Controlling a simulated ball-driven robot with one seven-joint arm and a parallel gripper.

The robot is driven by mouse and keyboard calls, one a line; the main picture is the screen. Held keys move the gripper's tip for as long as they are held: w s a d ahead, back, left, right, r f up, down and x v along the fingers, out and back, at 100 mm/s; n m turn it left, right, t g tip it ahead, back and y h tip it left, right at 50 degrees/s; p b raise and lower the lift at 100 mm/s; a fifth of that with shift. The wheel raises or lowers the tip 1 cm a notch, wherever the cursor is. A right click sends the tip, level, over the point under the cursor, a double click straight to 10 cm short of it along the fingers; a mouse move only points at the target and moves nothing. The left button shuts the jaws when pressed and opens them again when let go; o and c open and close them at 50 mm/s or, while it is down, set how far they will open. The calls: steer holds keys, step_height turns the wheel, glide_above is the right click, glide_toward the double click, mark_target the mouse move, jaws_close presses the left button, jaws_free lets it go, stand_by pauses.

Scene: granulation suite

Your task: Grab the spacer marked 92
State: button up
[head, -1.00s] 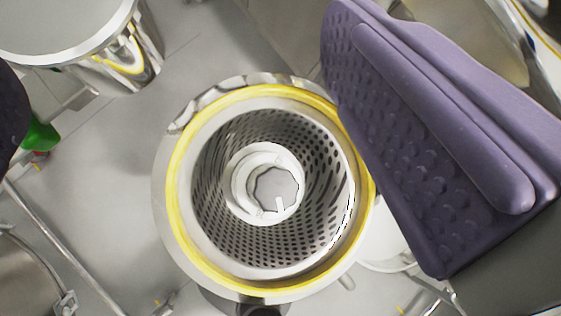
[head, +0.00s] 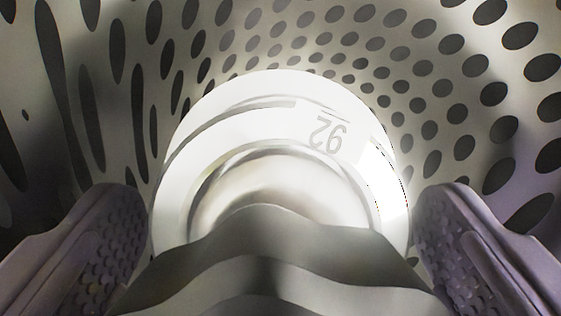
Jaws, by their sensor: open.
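The spacer marked 92 (head: 270,118) is a bright white ring with a stepped rim, and its number reads upside down. It sits inside the perforated basket, in the middle of the head view. My gripper (head: 280,235) is open, with one purple textured finger on the left of the spacer and one on the right. The near part of the spacer is hidden behind a grey wavy-edged part in the foreground.
The perforated metal wall of the basket (head: 440,75) curves around the spacer and both fingers at close range. Free room beside the fingers is narrow.

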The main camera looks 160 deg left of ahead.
steer(key=c, duration=1.1)
